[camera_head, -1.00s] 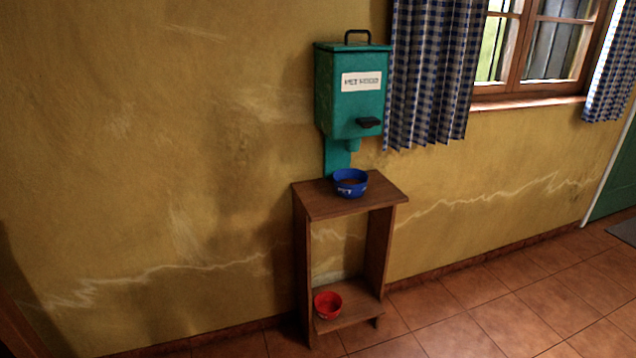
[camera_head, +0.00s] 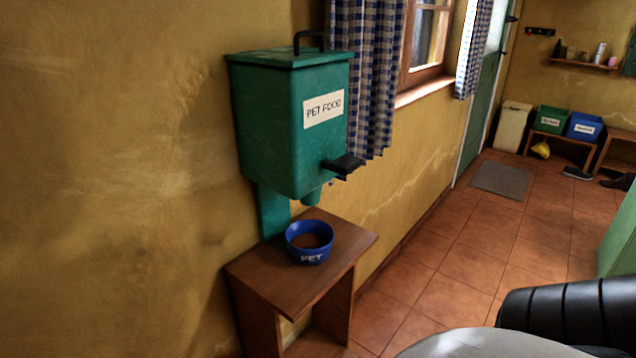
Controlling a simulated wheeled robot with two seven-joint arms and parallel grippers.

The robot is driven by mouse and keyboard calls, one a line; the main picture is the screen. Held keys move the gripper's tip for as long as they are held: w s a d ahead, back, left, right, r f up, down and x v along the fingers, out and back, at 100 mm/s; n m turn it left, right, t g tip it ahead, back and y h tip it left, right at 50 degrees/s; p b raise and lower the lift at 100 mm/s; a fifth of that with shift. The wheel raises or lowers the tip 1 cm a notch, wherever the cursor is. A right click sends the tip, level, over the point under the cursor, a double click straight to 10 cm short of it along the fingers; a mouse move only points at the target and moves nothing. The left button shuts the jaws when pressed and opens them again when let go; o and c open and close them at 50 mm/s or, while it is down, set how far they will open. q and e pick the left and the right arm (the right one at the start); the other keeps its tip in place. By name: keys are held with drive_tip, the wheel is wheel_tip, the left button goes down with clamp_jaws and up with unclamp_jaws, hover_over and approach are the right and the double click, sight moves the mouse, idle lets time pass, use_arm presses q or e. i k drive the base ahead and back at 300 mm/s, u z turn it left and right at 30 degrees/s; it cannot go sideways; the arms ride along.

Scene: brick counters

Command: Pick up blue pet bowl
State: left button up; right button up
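The blue pet bowl (camera_head: 309,256) stands upright on the top of a small wooden stand (camera_head: 352,246), under the spout of the green pet food dispenser (camera_head: 270,125). It has white "PET" lettering and brown contents, probably food. A black and grey part of my own body shows at the lower right. Neither of my grippers is in the picture, and nothing touches the bowl.
The dispenser's black lever (camera_head: 343,165) juts out above and to the right of the bowl. The wall is close behind the stand. The tiled floor (camera_head: 450,265) to the right is clear up to a grey mat (camera_head: 502,180). Green (camera_head: 549,120) and blue bins (camera_head: 584,127) stand far back.

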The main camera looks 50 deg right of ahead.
sight(309, 241)
drive_tip(key=z, duration=0.95)
drive_tip(key=i, duration=0.8)
drive_tip(key=z, duration=0.9)
